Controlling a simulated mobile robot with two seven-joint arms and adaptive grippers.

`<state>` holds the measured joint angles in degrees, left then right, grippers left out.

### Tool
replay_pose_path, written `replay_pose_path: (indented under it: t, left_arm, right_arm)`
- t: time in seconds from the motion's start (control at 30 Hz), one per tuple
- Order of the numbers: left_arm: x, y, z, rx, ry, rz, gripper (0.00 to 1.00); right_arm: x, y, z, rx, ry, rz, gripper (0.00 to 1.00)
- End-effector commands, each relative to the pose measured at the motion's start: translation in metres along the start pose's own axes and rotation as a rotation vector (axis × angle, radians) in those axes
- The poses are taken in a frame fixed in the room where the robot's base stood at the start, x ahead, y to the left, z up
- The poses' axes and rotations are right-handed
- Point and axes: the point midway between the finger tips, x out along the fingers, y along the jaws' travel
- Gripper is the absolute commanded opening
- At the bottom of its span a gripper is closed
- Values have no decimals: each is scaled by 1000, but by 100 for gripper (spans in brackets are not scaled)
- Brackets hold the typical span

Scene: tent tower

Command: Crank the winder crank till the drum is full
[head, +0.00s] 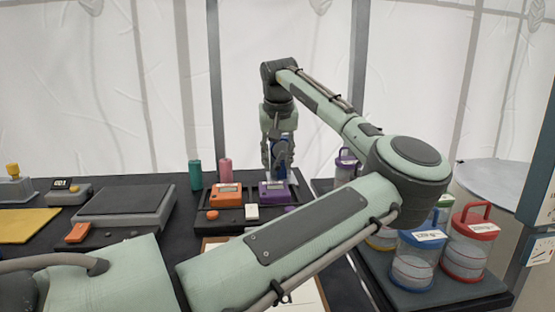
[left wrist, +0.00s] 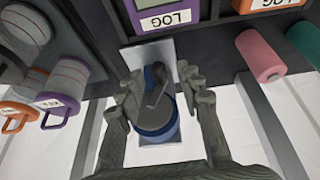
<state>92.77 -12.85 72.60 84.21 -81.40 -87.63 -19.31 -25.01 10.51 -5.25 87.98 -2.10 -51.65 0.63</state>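The winder is blue and grey and stands behind the purple logger; in the head view its blue part (head: 284,150) shows partly behind my left gripper (head: 276,160). The left wrist view shows the round blue drum (left wrist: 156,132) with a grey crank (left wrist: 157,88) over it. The fingers of my left gripper (left wrist: 162,92) are spread on both sides of the crank, with a gap visible. I cannot tell whether either finger touches it. How full the drum is cannot be made out. My right gripper is in neither view.
A purple logger (head: 274,193) and an orange logger (head: 225,195) stand in front. Lidded canisters with coloured handles, one red (head: 470,243), stand at right. A grey flat-topped box (head: 125,205) sits left.

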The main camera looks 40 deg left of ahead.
Motion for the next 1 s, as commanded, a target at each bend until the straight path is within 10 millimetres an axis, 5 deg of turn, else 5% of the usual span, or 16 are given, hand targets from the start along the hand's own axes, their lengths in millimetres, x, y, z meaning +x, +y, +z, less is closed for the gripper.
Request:
replay_pose_path:
  t: [0.3, 1.0]
  left_arm:
    - [0, 0, 0, 0, -1, 0, 0]
    - [-3, -1, -1, 94, -3, -218, 0]
  right_arm:
    - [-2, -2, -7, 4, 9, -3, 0]
    - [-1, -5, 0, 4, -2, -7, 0]
